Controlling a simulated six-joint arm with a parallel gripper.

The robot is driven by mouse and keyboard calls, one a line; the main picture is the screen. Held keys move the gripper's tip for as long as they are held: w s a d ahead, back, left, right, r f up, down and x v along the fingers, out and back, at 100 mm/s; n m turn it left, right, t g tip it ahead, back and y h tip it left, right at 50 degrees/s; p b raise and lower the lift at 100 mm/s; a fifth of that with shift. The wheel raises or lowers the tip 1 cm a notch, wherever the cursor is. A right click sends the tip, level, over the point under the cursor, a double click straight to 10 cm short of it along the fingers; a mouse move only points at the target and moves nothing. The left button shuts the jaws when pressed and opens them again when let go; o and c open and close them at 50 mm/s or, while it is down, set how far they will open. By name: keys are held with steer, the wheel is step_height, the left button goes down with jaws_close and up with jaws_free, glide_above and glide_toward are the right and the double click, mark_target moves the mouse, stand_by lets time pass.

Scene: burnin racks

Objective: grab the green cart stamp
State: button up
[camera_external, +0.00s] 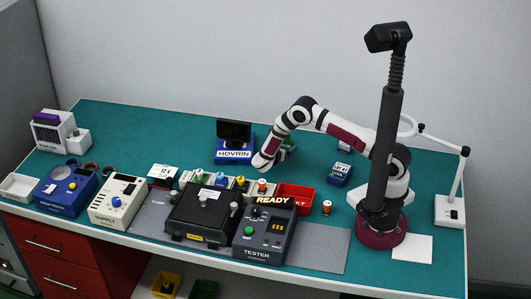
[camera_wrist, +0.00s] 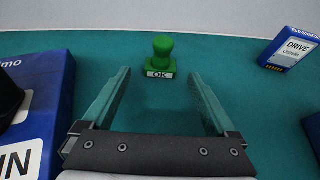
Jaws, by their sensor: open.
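The green stamp (camera_wrist: 161,56) stands upright on the teal table in the wrist view, with a round knob on top and a white "OK" label on its front. My gripper (camera_wrist: 161,75) is open and empty. Its two teal fingers reach forward on either side of the stamp's line, and the stamp stands roughly centred between and just beyond the fingertips. In the external view my arm hides much of this spot, and I cannot clearly tell stamp from gripper there.
A blue box marked HOVRIN (camera_external: 235,151) stands close on the left; it also fills the wrist view's left edge (camera_wrist: 55,100). A blue DRIVE box (camera_wrist: 289,49) stands to the right. A red bin (camera_external: 296,197) and testers (camera_external: 264,236) line the front.

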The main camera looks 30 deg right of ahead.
mark_target(287, 139)
steer(key=x, duration=0.3)
steer(key=shift+s, duration=0.1)
steer(key=shift+r, duration=0.1)
jaws_close()
steer(key=shift+r, duration=0.1)
